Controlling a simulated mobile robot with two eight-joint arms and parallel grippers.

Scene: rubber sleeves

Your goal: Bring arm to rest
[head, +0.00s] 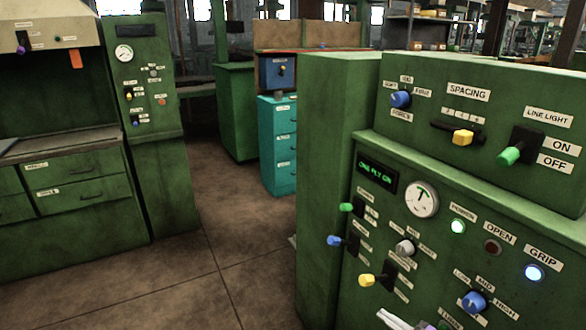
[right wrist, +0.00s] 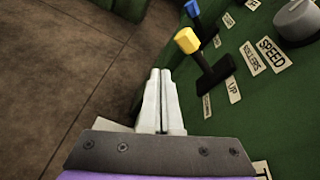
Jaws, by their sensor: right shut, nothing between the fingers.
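My right gripper (right wrist: 160,100) is shut and empty in the right wrist view, its two pale fingers together. It points along the face of the green control panel (right wrist: 245,110), beside a yellow-tipped lever (right wrist: 187,40). In the head view the tip of my right gripper (head: 392,319) shows at the bottom edge, below the yellow lever (head: 367,281). I cannot tell whether the fingers touch the panel. My left gripper is in neither view.
The green machine (head: 325,150) with knobs, a gauge (head: 421,199) and lit lamps fills the right side. A green cabinet (head: 150,120) and drawers stand at left. A teal drawer unit (head: 280,145) stands behind. The brown floor (head: 200,270) between is clear.

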